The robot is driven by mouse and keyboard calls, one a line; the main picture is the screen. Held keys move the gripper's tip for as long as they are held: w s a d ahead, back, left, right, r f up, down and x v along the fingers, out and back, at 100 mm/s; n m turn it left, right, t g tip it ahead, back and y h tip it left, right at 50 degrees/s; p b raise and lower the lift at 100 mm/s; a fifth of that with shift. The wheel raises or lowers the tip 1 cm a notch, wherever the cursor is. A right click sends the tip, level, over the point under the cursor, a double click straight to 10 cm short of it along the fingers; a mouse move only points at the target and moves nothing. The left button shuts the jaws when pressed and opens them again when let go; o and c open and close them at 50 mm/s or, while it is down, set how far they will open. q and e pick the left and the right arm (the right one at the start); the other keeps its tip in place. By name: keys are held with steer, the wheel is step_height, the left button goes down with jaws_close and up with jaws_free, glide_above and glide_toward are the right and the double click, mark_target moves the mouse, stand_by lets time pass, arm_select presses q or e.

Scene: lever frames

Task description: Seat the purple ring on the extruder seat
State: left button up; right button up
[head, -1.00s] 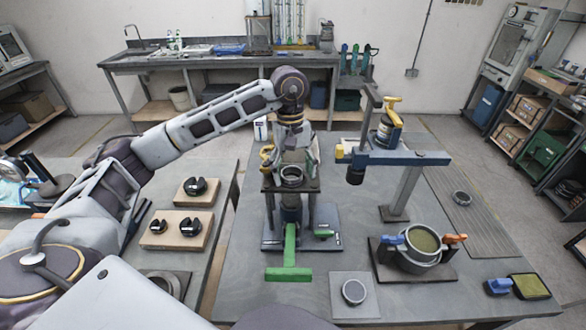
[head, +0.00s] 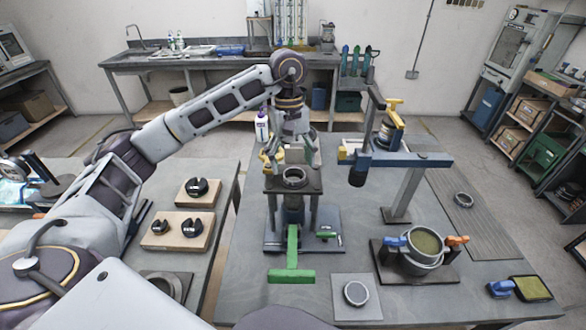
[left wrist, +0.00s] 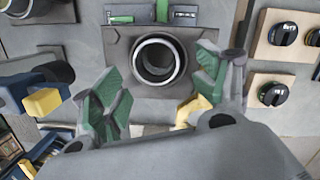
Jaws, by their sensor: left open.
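The extruder stand (head: 294,207) is on the middle table, with a green T-handle (head: 291,262) below. A grey round collar (head: 294,184) sits on its top plate; the left wrist view shows its pale rim (left wrist: 138,62) around a dark hole. My left gripper (head: 292,150) is open and empty, above and behind the plate, its green-padded fingers (left wrist: 155,97) apart. No ring looks clearly purple. One grey ring (head: 344,294) lies on a grey pad at the front, and another (head: 463,199) lies on the ribbed mat at right. My right gripper does not show.
A blue-armed stand (head: 398,190) rises right of the extruder. A pot with orange and blue grips (head: 412,262) is in front of it. Wooden blocks with black slotted discs (head: 178,243) are on the left table. A white bottle (head: 262,127) stands behind the extruder.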

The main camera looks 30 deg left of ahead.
arm_select(q)
step_height(320, 180, up, 8)
steer(key=shift+w, duration=0.45)
stand_by(0.4)
steer(key=shift+r, duration=0.1)
stand_by(1.3)
